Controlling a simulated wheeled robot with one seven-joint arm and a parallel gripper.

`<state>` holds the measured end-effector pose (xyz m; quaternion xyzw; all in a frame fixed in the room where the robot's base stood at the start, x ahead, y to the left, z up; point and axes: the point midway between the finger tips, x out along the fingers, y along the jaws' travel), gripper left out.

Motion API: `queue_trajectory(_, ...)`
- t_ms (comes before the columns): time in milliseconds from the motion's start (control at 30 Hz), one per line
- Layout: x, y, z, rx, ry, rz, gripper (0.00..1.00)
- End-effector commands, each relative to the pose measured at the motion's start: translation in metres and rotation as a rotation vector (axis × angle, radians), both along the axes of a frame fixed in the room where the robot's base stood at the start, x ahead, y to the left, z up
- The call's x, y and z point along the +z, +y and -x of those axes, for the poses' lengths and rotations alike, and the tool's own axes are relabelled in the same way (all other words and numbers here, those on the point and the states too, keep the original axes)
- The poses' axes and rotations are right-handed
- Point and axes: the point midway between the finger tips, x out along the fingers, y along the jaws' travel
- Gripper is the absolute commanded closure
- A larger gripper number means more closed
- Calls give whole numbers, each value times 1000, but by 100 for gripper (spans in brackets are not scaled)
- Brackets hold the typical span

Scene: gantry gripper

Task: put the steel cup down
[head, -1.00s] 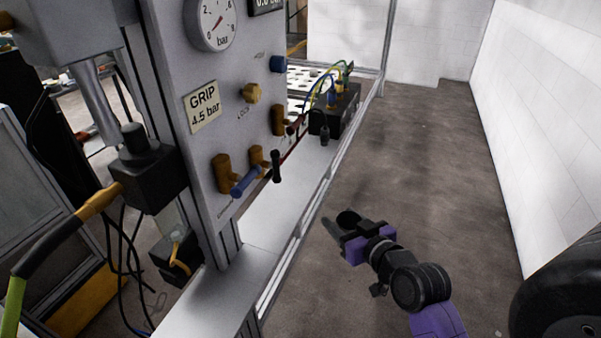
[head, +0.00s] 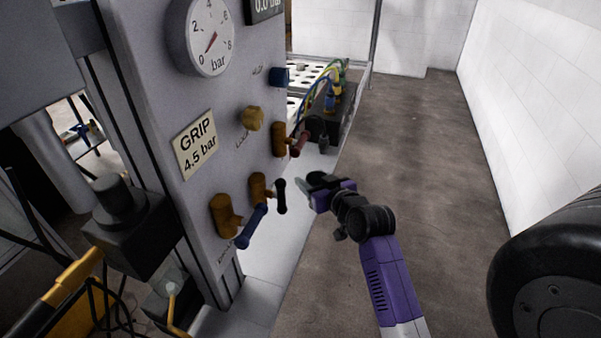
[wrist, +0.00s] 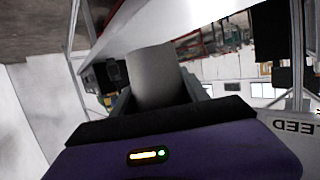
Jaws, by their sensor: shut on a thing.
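The steel cup (wrist: 155,75) shows in the wrist view as a plain grey cylinder between the fingers of my gripper (wrist: 158,95). My gripper is shut on it. In the head view my gripper (head: 315,186) is beside the valve panel, right of the black valve handle (head: 281,196). A small grey bit of the cup (head: 302,187) seems to show at its tip; the rest is hidden by the gripper. The cup looks held in the air near the white ledge (head: 275,245); its exact height above it I cannot tell.
The valve panel (head: 240,95) carries a gauge (head: 209,36), a blue handle (head: 252,226) and a red handle (head: 298,144) that stick out over the ledge. A black block with hoses (head: 340,108) stands farther back. Bare floor (head: 420,150) lies to the right.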

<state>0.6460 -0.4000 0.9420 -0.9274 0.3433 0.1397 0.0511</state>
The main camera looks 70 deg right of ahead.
Motion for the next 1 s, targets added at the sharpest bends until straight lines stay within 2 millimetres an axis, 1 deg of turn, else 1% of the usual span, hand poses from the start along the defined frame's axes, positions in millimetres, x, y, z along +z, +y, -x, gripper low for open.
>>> queue_trajectory(33,4,-9,-11,0,-2,2,90)
queue_trajectory(200,2,-31,-36,1,-1,0,90)
queue_trajectory(500,2,-49,-57,-1,0,2,90)
queue_trajectory(600,-19,-47,-54,0,4,-3,90)
queue_trajectory(700,-30,-47,-55,1,2,-1,90)
queue_trajectory(800,-35,-47,-55,0,1,-1,90)
queue_trajectory(1000,-35,-47,-55,0,1,1,90)
